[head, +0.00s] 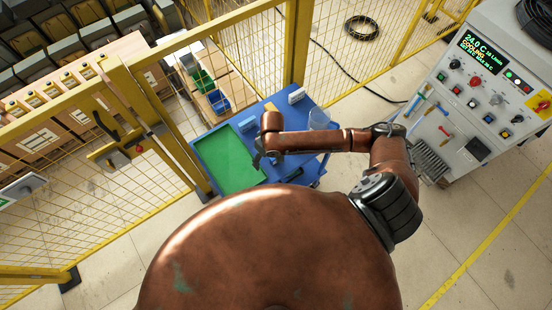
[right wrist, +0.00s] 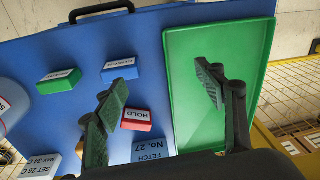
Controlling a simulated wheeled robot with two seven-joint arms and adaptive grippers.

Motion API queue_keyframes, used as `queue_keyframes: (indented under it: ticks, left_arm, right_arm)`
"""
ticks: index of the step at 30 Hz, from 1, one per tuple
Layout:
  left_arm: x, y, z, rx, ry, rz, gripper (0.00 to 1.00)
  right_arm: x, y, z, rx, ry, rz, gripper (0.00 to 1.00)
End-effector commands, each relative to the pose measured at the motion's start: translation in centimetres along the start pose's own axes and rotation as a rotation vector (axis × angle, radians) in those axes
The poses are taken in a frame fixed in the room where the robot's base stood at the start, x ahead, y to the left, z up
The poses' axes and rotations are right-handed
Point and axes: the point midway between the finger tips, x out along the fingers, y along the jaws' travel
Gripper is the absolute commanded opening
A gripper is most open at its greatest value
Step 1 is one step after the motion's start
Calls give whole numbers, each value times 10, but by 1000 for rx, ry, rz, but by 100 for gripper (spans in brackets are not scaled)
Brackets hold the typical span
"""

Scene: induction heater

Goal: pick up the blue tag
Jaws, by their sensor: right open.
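The blue tag (right wrist: 119,69) lies on the blue table (right wrist: 80,112), with white lettering side turned up toward the far side, in the right wrist view. My right gripper (right wrist: 161,80) is open and empty above the table. Its left finger is just below and in front of the blue tag in the picture; its right finger is over the green tray (right wrist: 255,45). In the head view my right gripper (head: 266,158) is over the blue table beside the green tray (head: 222,160). I cannot make out the blue tag there. My left gripper is not in view.
A green tag (right wrist: 59,81) lies left of the blue one, and a red tag marked HOLD (right wrist: 137,119) lies nearer. A clear container (head: 319,119) stands on the table. A yellow fence (head: 165,140) borders the left.

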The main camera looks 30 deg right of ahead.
Motion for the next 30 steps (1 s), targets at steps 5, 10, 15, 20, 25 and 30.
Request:
queue_keyframes:
  ticks: [5,10,15,20,25,30]
  left_arm:
    - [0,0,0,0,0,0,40]
    - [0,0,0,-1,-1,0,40]
    - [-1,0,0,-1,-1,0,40]
    - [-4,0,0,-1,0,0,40]
    - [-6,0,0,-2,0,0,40]
    - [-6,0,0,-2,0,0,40]
  right_arm:
    - [-8,46,-7,100,-50,79,64]
    - [1,56,-6,131,-65,93,64]
    - [18,57,-5,130,-63,93,64]
    - [37,61,-1,129,-64,92,64]
    - [61,63,1,127,-63,91,64]
    - [68,64,1,127,-61,92,64]
